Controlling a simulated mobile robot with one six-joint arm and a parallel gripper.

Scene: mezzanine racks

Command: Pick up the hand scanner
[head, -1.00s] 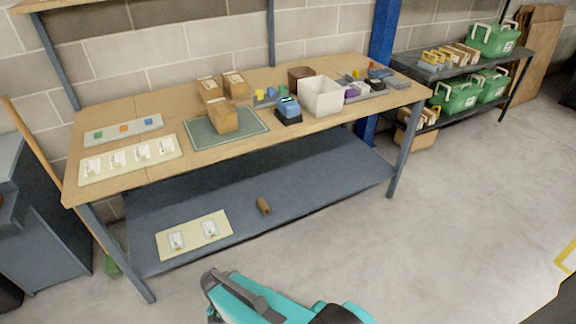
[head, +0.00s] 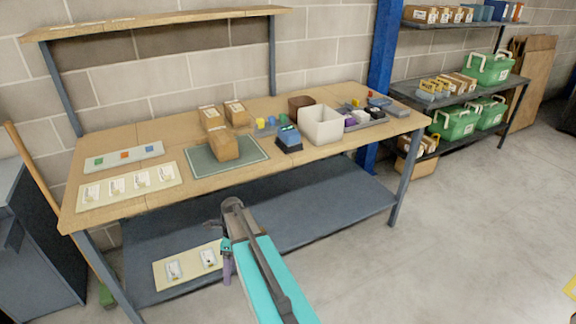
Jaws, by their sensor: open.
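A blue device on a dark base (head: 289,139) stands on the wooden bench, just left of a white bin. It may be the hand scanner, but it is too small to be sure. My teal and grey arm reaches up from the bottom edge, its upper end in front of the bench's lower shelf. My gripper's fingers do not show. The arm is well below and left of the blue device and apart from it.
The grey lower shelf (head: 330,205) lies beneath.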

